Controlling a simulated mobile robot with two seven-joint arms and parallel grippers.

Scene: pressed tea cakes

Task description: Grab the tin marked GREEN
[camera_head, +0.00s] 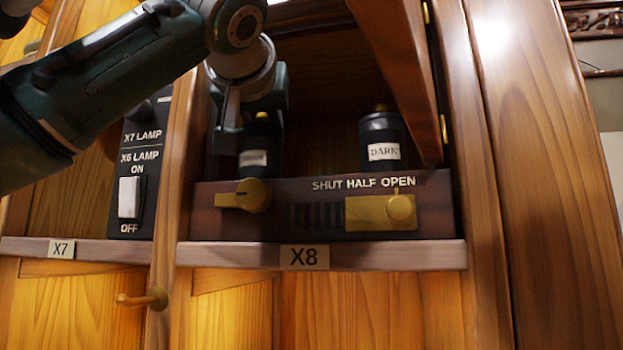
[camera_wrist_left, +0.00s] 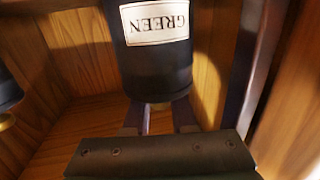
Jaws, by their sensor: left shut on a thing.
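The tin marked GREEN (camera_head: 253,158) is a dark cylinder with a white label and a small brass-coloured knob. It is upright at the left of the X8 compartment. It also shows upside down in the left wrist view (camera_wrist_left: 158,62), with its label readable. My left gripper (camera_wrist_left: 160,116) comes at it from above and is shut on its knob end. In the head view the wrist and fingers cover part of the tin. The front panel hides the tin's base, so I cannot tell whether it rests on the shelf. My right gripper is not in view.
A second dark tin, marked DARK (camera_head: 383,135), stands at the compartment's right. A wooden door (camera_head: 400,60) hangs open above it. A dark front panel (camera_head: 300,220) with a brass knob and slider runs below. A lamp switch panel (camera_head: 131,185) is at the left.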

